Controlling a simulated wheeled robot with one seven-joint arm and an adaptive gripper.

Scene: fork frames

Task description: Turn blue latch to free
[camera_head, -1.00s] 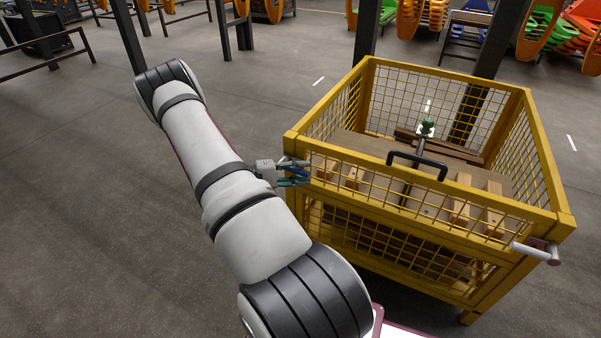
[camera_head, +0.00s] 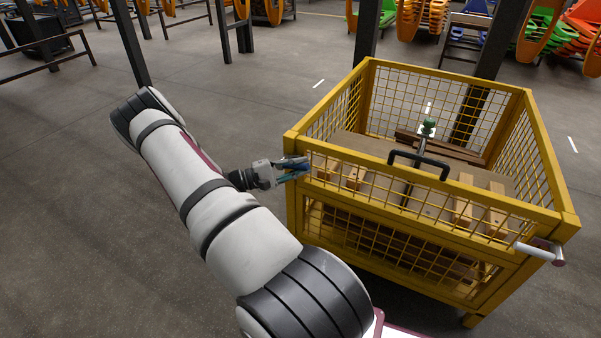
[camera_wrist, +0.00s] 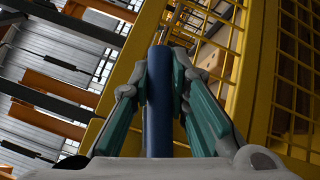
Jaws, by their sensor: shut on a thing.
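The blue latch (camera_wrist: 157,100) is a long blue bar between the fingers of my gripper (camera_wrist: 160,85) in the wrist view. The fingers have teal pads, and they are shut on the latch from both sides. In the head view my gripper (camera_head: 298,168) is at the left corner of the yellow mesh cage (camera_head: 430,202). There the latch is mostly hidden by the fingers. Its blue shows only as a small patch, so its exact angle cannot be told.
The cage holds wooden boards (camera_head: 375,150) and a green-topped object (camera_head: 428,128). A black handle (camera_head: 418,163) is on its front rim, and a grey handle (camera_head: 540,253) sticks out at the right corner. Dark posts (camera_head: 490,50) stand behind.

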